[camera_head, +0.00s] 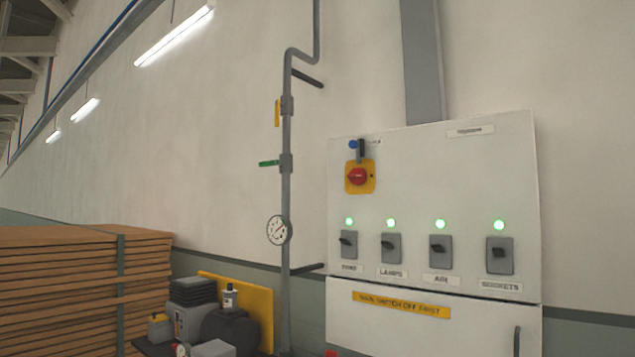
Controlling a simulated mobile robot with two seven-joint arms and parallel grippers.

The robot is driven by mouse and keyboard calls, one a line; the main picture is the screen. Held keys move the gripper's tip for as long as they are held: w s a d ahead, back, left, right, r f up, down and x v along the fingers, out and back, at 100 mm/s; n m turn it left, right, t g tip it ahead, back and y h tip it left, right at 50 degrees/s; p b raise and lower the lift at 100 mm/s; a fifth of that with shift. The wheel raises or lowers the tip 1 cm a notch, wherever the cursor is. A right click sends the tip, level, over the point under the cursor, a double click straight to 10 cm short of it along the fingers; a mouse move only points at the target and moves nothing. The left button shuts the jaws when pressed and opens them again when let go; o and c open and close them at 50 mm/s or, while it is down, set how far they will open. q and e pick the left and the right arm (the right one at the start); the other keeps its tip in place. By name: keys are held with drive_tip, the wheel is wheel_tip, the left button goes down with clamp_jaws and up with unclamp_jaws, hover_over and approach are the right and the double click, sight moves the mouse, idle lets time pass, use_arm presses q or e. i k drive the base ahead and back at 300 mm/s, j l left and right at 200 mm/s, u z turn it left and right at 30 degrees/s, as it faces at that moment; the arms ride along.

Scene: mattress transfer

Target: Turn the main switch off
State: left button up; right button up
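The main switch (359,176) is a red rotary knob on a yellow plate, at the upper left of the white electrical cabinet (435,190). A small dark and blue piece (357,148) sits right above it. Below are several grey switches in a row, each under a lit green lamp; labels read LAMPS (391,248), AIR (441,251) and SOCKETS (499,254), and the leftmost label is hard to read. A yellow label (401,305) under them seems to read "main switch off first". Neither of my grippers is in view.
A grey pipe (287,190) with a yellow lever, a green lever and a round gauge (279,230) runs up the wall left of the cabinet. Stacked brown boards (65,290) stand at lower left.

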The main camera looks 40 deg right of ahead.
sight(359, 176)
drive_tip(key=i+z, duration=0.35)
drive_tip(key=i+j+z, duration=0.1)
drive_tip(key=i+z, duration=0.25)
drive_tip(key=i+j+z, duration=0.15)
drive_tip(key=z, duration=0.2)
drive_tip(key=i+j+z, duration=0.15)
drive_tip(key=i+z, duration=0.25)
drive_tip(key=i+j+z, duration=0.2)
drive_tip(key=z, duration=0.2)
